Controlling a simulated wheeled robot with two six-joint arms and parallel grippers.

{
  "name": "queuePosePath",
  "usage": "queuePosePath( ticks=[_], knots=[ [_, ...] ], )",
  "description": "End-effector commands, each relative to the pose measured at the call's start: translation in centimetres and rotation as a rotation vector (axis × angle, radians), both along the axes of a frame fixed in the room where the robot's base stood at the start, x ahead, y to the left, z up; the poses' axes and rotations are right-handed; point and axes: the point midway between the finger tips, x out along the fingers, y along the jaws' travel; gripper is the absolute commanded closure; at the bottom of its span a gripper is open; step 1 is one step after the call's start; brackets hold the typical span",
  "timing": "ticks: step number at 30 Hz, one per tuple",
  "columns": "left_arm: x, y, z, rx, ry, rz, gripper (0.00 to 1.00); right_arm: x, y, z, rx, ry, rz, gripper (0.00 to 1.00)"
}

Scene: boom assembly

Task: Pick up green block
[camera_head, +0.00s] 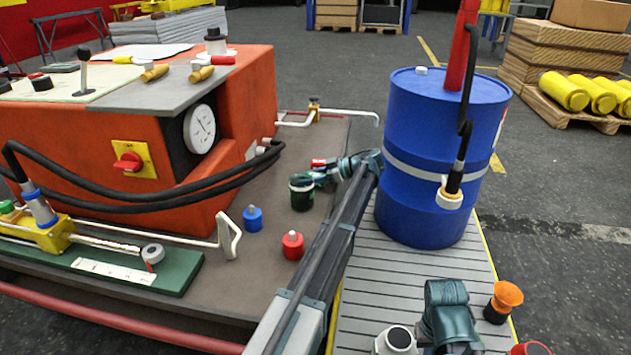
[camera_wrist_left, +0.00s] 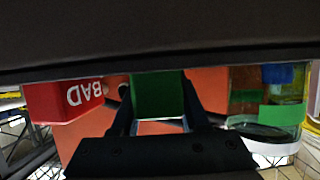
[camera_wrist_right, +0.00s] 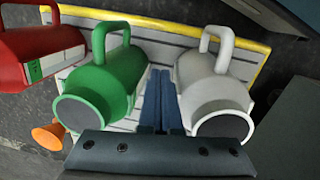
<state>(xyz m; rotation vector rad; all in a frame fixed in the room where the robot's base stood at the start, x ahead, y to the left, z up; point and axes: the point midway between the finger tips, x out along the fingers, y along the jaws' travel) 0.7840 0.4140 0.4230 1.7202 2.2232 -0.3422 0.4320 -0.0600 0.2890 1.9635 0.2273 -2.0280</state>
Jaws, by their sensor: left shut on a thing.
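In the left wrist view a green block (camera_wrist_left: 158,95) sits between the two dark fingers of my left gripper (camera_wrist_left: 158,112), which is shut on it. In the head view my left gripper (camera_head: 326,174) is at the far end of the long arm, over the brown bench beside the blue drum; the block is not clearly distinguishable there. My right gripper (camera_wrist_right: 162,100) has its fingers together and empty, between a green handled canister (camera_wrist_right: 102,85) and a white one (camera_wrist_right: 213,88). In the head view it is mostly hidden below the right wrist.
In the left wrist view a red box marked BAD (camera_wrist_left: 66,99) is at left and a clear container (camera_wrist_left: 268,100) with coloured pieces at right. A blue drum (camera_head: 432,160) stands right of my left arm. Red (camera_head: 293,245) and blue (camera_head: 253,219) small pieces sit on the bench (camera_head: 262,275).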

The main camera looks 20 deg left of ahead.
Motion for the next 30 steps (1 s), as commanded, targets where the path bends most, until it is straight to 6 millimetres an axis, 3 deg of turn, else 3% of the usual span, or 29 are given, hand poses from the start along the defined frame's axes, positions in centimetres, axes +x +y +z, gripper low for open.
queuePosePath(
  ticks=[1, 3, 4, 17, 23, 30],
  knots=[
    [0.0, 0.0, 0.0, 0.0, 0.0, 0.0, 0.87, 0.0, 0.0, 0.0, 0.0, 0.0, 0.0, 1.0],
    [0.0, 0.0, 0.0, 0.0, 0.0, 0.0, 0.99, 0.0, 0.0, 0.0, 0.0, 0.0, 0.0, 1.0],
    [0.0, 0.0, 0.0, 0.0, 0.0, 0.0, 1.0, 0.0, 0.0, 0.0, 0.0, 0.0, 0.0, 1.0],
    [0.0, 0.0, 0.6, 0.0, 0.0, 0.0, 1.0, 0.0, 0.0, 0.6, 0.0, 0.0, 0.0, 1.0],
    [0.0, 0.0, 2.6, 0.0, 0.0, 0.0, 1.0, 0.0, 0.0, 2.6, 0.0, 0.0, 0.0, 1.0],
    [0.0, 0.0, 6.3, 0.0, 0.0, 0.0, 1.0, 0.0, 0.0, 6.3, 0.0, 0.0, 0.0, 1.0]
  ],
)
